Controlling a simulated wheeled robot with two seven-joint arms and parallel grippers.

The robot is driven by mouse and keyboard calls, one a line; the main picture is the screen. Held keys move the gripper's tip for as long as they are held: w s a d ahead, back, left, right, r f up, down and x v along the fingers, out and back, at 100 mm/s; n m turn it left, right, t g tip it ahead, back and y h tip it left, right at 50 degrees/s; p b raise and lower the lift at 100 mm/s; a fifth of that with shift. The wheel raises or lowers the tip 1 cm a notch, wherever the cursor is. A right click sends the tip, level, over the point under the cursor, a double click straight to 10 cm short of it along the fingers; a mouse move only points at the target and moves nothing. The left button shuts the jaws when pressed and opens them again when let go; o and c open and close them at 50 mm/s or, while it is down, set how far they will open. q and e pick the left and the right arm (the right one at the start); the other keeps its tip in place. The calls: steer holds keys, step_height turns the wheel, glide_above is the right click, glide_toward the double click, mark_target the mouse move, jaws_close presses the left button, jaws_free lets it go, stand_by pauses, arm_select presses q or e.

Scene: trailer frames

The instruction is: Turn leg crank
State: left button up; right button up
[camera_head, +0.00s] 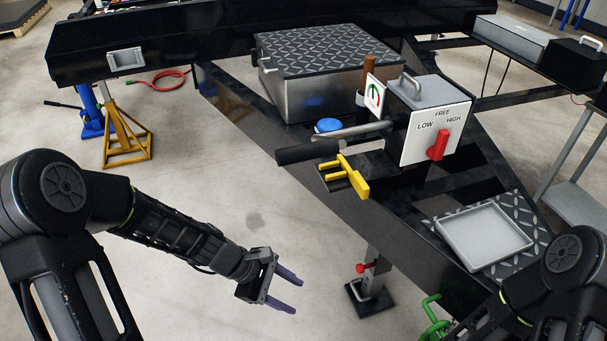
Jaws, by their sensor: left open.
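The crank has a black grip (308,152) and a grey bar (362,131), and sits beside a white gear box (415,130) on the black trailer frame. A support leg (372,275) with a flat foot stands under the frame. My left gripper (296,292) is open and empty, with purple fingers, over the floor left of the leg and below the crank, apart from both. My right arm shows at lower right; its gripper is out of view.
A yellow clamp-like part (349,177) juts from the frame just below the crank. A grey tray (485,236) sits on the frame at right. A green hook-like part (434,322) is at the bottom. Open floor (220,200) lies left of the frame.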

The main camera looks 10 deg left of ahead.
arm_select(q)
steer(key=w+a+r+n+t+h+b, duration=0.1)
steer(key=w+a+r+n+t+h, duration=0.2)
steer(key=r, duration=0.5)
steer(key=w+r+n+t+h+b, duration=0.15)
steer(key=w+r, duration=0.25)
steer(key=r, duration=0.4)
steer(key=n+t+h+b, duration=0.2)
steer(key=n+t+h, duration=0.1)
glide_toward(304, 154)
steer(key=w+d, duration=0.1)
steer(key=w, duration=0.1)
steer(key=shift+w+d+f+m, duration=0.25)
steer(key=shift+f, duration=0.15)
arm_select(e)
step_height(304, 154, down, 6)
steer(key=shift+r, duration=0.1)
arm_select(q)
steer(key=x, duration=0.8)
steer(key=shift+a+f, duration=0.1)
arm_select(e)
steer(key=shift+f, duration=0.35)
arm_select(q)
steer(key=shift+c, duration=0.4)
jaws_close()
